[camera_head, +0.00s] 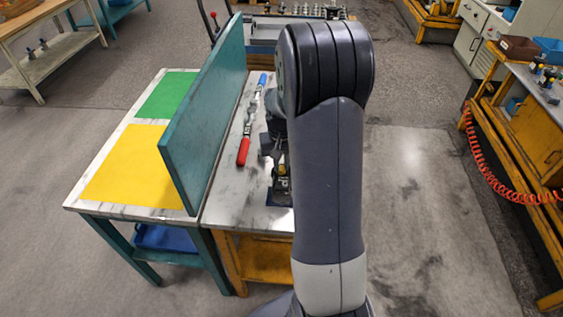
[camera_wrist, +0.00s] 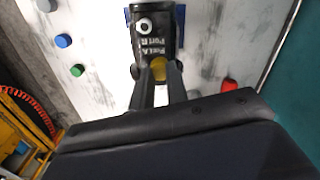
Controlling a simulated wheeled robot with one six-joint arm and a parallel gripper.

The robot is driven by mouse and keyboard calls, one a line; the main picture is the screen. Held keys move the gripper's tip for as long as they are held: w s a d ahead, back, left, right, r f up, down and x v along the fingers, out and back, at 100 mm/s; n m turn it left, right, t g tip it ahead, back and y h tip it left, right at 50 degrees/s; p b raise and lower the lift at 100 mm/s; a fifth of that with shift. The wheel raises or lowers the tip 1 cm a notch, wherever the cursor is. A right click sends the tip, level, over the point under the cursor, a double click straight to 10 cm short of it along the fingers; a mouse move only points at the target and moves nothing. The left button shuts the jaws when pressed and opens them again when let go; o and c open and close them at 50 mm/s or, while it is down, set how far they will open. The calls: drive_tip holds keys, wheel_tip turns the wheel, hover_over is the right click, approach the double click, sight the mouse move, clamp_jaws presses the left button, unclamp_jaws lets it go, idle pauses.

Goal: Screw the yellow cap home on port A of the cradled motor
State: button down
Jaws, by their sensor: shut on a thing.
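The dark motor (camera_wrist: 152,42) lies in a blue cradle (camera_wrist: 181,14) on the worn white tabletop. Its upper face has a white-ringed open port (camera_wrist: 144,25) and white port lettering. The yellow cap (camera_wrist: 158,68) is between the fingertips of my gripper (camera_wrist: 159,76), which is shut on it, at the motor's end near the port A lettering. The fingers hide the port under the cap, so I cannot tell how deep the cap sits. In the head view the motor (camera_head: 281,190) is partly hidden by my arm.
A blue cap (camera_wrist: 63,40), a green cap (camera_wrist: 77,70) and a grey cap (camera_wrist: 46,4) stand on the table. A tool with a red handle (camera_head: 243,151) and a blue handle (camera_head: 262,80) lies beside a tall teal panel (camera_head: 205,110). Yellow (camera_head: 130,165) and green (camera_head: 168,95) areas lie beyond the panel.

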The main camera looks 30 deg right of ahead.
idle(0.3)
drive_tip(key=m, duration=0.4)
drive_tip(key=shift+f+m, duration=0.1)
drive_tip(key=shift+m, duration=0.3)
drive_tip(key=c, duration=1.5)
unclamp_jaws()
drive_tip(key=n, duration=1)
